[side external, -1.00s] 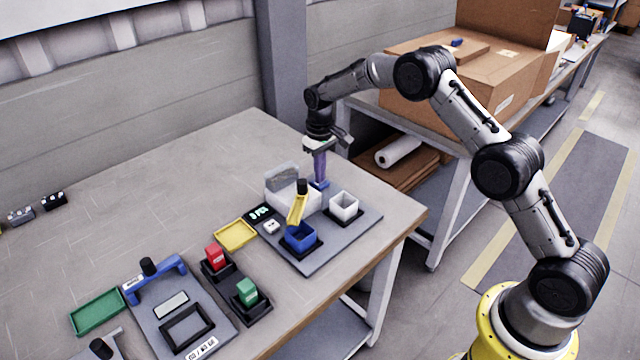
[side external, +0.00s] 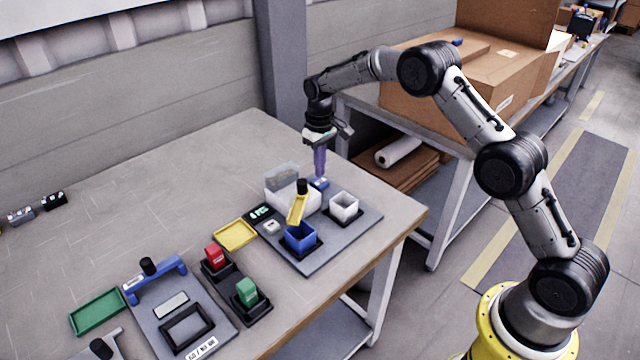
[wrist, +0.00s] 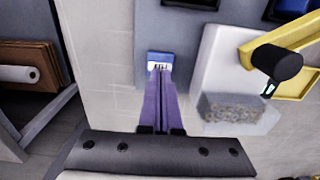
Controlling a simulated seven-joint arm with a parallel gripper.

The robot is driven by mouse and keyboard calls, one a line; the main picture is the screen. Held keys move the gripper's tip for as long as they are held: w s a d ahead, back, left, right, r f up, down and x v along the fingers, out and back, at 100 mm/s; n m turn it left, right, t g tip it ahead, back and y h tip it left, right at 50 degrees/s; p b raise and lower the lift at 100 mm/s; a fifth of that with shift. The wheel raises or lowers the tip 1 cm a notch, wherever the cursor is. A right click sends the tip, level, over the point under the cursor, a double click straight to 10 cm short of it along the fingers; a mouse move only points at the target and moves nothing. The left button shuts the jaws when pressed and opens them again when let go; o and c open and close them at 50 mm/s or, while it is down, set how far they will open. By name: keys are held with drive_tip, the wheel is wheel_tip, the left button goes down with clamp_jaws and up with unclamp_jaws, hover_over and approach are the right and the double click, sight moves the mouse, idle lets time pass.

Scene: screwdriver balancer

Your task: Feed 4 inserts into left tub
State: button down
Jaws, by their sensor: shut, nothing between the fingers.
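My gripper (side external: 320,177) points down behind the white feeder (side external: 292,200), its long purple fingers shut and empty. In the wrist view the fingertips (wrist: 160,72) are at a small blue-and-white block (wrist: 160,60) on the grey base plate; I cannot tell whether they touch it. The block also shows in the side view (side external: 321,184). The feeder has a clear hopper (side external: 282,175) with grey contents, and a tilted yellow lever (side external: 297,208) with a black knob. A blue tub (side external: 300,241) stands at the left and a white tub (side external: 344,204) at the right. The tubs' insides are unclear.
A small dark display (side external: 261,212) and a white button (side external: 272,227) are beside the feeder. A yellow tray (side external: 236,234), red block (side external: 214,256), green block (side external: 246,291), blue-handled fixture (side external: 155,279) and green tray (side external: 98,311) lie to the left.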

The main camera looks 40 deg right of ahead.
drive_tip(key=shift+r, duration=2.25)
drive_tip(key=shift+r, duration=0.1)
wheel_tip(320, 180, up, 6)
hover_over(320, 182)
